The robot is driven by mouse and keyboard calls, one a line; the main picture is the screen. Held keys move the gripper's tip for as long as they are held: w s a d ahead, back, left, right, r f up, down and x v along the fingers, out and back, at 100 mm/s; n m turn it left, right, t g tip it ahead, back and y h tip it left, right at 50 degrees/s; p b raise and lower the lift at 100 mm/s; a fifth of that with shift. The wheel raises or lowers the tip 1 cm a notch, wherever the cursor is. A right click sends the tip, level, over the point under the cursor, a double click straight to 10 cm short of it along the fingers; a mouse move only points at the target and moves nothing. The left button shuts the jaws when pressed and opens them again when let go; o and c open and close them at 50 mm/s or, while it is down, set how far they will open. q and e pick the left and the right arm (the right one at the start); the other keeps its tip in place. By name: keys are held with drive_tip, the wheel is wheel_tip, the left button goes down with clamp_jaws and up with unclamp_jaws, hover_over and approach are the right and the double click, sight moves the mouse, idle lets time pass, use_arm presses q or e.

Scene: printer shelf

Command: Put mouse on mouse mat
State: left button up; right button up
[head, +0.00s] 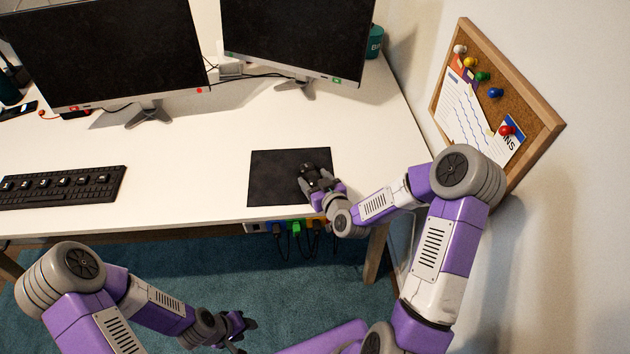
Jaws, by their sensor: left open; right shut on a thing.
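The black mouse mat (273,180) lies flat near the front edge of the white desk, at its right part. My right gripper (310,172) is over the right half of the mat, pointing down. It is shut on a small dark thing, which I take to be the mouse; the fingers hide most of it. I cannot tell whether the mouse touches the mat. My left gripper (246,326) is open and empty, low in front of the desk and over the carpet.
A black keyboard (62,187) lies at the left of the desk (190,150). Two monitors (108,55) stand at the back on stands, with cables between them. A cork board (510,90) hangs on the right wall near my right arm. The desk left of the mat is clear.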

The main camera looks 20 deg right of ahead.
drive_tip(key=shift+f, duration=0.2)
drive_tip(key=o, duration=1.1)
drive_tip(key=shift+r, duration=0.1)
